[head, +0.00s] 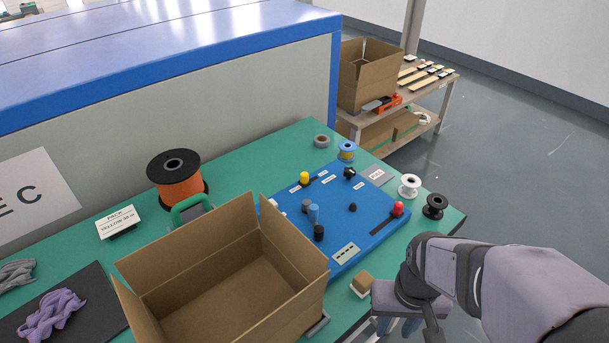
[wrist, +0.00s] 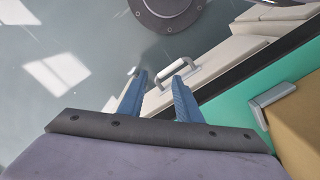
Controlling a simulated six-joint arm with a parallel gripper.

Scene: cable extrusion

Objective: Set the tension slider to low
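A blue control panel (head: 335,222) lies on the green bench in the head view. A red knob (head: 397,208) sits at the far right end of a dark slot on its right side. The labels are too small to read, so I cannot tell which is the tension slider. My gripper (wrist: 160,85) is open and empty in the wrist view, its blue fingers apart. In the head view it hangs low, off the bench's front edge and apart from the panel, with its fingers partly cut off.
An open cardboard box (head: 220,285) stands left of the panel. White (head: 409,185) and black (head: 435,206) spools sit to its right. A small brown block (head: 362,284) lies in front. In the wrist view, a metal handle (wrist: 174,70) is beyond my fingers.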

